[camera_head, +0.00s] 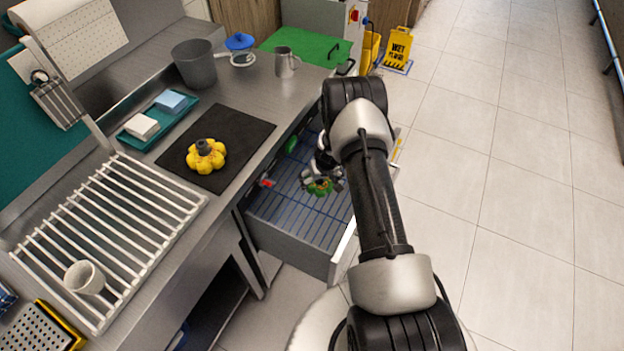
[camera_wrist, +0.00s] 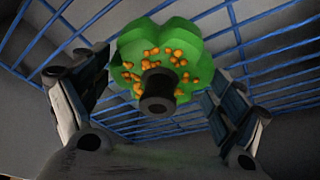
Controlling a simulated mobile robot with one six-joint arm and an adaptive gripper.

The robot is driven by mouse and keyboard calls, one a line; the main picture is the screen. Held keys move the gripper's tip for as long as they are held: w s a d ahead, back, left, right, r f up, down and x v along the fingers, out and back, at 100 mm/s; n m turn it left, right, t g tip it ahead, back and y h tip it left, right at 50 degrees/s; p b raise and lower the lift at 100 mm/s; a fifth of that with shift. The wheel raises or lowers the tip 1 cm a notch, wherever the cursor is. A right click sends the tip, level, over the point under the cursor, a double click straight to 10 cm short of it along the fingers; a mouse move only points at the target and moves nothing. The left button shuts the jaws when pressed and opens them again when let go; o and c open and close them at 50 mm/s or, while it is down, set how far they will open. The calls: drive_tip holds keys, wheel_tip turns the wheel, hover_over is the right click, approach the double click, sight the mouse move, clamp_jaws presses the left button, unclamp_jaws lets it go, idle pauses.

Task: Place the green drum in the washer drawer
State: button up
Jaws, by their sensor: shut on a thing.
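The green drum (camera_wrist: 190,45) is a lobed green piece with orange bits around a dark hub, seen in the wrist view between my two fingers. My gripper (camera_wrist: 155,85) is shut on it. In the head view the drum (camera_head: 319,187) shows small below my arm, over the washer drawer (camera_head: 283,244). The drawer is pulled out and has a grey front and a blue wire rack inside. The rack also lies behind the drum in the wrist view. I cannot tell whether the drum touches the rack. My arm hides the drawer's right part.
A small red piece (camera_head: 266,183) and a green piece (camera_head: 291,144) show at the drawer's left side. On the counter are a yellow lobed drum (camera_head: 206,160) on a black mat (camera_head: 229,133), a grey bin (camera_head: 194,66) and a white dish rack (camera_head: 120,245). The tiled floor at right is open.

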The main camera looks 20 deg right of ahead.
drive_tip(key=shift+w+a+f, duration=0.25)
drive_tip(key=shift+w+a, duration=0.25)
drive_tip(key=shift+w, duration=0.1)
drive_tip(key=shift+w+a+f, duration=0.2)
drive_tip(key=shift+w+a, duration=0.3)
drive_tip(key=shift+w, duration=0.1)
drive_tip(key=shift+f, duration=0.2)
drive_tip(key=shift+f+b, duration=0.1)
drive_tip(key=shift+b, duration=0.2)
drive_tip(key=shift+f, duration=0.1)
drive_tip(key=o, duration=0.9)
